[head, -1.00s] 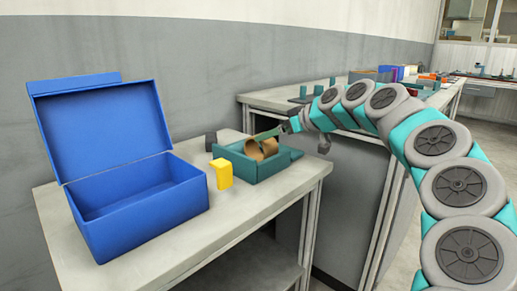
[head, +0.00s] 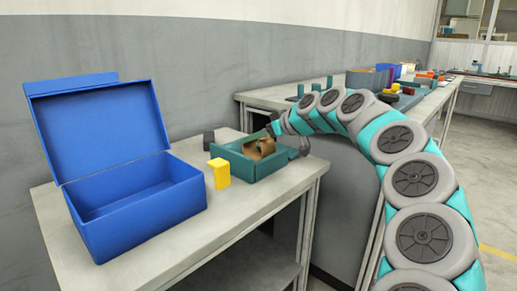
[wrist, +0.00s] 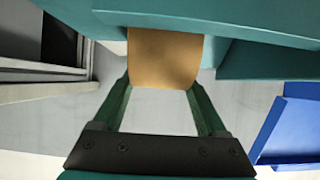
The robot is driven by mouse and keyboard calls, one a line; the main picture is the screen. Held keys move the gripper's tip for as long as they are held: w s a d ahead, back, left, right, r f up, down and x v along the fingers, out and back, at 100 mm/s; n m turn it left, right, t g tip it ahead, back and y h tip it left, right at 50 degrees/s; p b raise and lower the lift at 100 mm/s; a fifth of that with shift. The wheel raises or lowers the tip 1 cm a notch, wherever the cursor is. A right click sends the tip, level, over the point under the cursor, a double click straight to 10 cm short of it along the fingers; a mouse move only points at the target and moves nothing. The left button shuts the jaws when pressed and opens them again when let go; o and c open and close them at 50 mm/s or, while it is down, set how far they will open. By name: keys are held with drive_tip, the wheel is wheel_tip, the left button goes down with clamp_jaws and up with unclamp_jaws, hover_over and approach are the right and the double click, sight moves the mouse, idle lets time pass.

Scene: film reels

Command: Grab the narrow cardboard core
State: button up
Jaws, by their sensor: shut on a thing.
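The narrow cardboard core (wrist: 165,57) is a tan, curved piece that shows between the fingertips of my gripper (wrist: 160,86) in the wrist view. My gripper is shut on it, with one green finger on each side. In the head view my gripper (head: 270,132) reaches in from the right, over the teal tray (head: 247,170). Brown cardboard (head: 264,146) shows inside that tray, partly hidden by the tray wall and my gripper. I cannot tell clearly how many pieces lie there or whether the held core touches the tray.
An open blue box (head: 150,222) stands left on the same table. A yellow block (head: 220,173) and a dark grey piece (head: 208,140) sit between it and the tray. A second table (head: 268,97) behind holds several small objects. The table's front edge is clear.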

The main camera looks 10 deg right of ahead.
drive_tip(key=c, duration=0.7)
drive_tip(key=shift+o, duration=0.2)
